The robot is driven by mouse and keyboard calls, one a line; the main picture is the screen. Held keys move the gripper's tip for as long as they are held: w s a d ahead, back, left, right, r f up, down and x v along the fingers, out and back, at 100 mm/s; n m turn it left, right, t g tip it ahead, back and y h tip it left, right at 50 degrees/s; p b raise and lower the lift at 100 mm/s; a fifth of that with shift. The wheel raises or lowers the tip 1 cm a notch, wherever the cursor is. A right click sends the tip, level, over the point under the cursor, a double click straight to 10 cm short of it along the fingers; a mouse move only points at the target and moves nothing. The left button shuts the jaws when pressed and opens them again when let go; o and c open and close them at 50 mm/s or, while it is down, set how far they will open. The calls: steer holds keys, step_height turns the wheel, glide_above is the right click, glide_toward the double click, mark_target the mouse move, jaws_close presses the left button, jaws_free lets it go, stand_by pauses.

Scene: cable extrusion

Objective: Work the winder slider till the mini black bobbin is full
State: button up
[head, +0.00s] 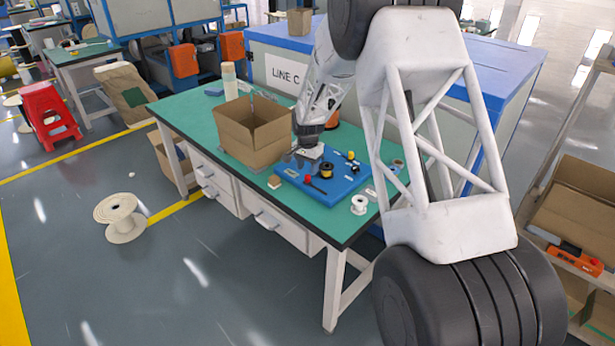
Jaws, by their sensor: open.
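A blue winder board (346,203) lies on the green bench top. On it is a small black bobbin (327,171) with yellowish winding; how full it is cannot be told at this size. A red-knobbed black part (315,186), possibly the slider, lies at the board's near left. My gripper (299,162) points down over the board's left back part, left of the bobbin. It is open, its fingers small and dark; I see nothing held, and cannot tell whether it touches anything.
An open cardboard box (242,145) stands close left of my gripper. A white spool (358,204) stands by the board's right front corner. A small block (274,182) sits left of the board. The front left bench top is clear.

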mark_target(308, 175)
steer(key=shift+f, duration=2.2)
jaws_close()
